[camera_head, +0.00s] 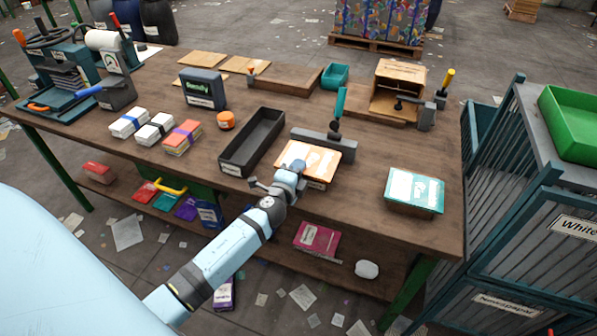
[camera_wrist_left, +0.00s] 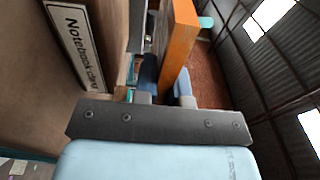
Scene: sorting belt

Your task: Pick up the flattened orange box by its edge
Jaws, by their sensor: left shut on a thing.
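The flattened orange box (camera_head: 320,153) lies near the front edge of the workbench in the head view, with a pale print on its top. My left gripper (camera_head: 290,178) is at its near left edge, and the fingers partly hide that corner. In the left wrist view the orange box (camera_wrist_left: 178,45) stands as a slab between the two blue fingers of my left gripper (camera_wrist_left: 165,85), which is shut on its edge. I cannot tell whether the box is lifted off the bench. My right gripper is not in view.
A black tray (camera_head: 224,163) stands left of the box, and a grey press with a teal handle (camera_head: 340,105) right behind it. A teal box (camera_head: 415,188) lies to the right at the workbench's (camera_head: 360,215) front. Bare bench lies between the orange and teal boxes.

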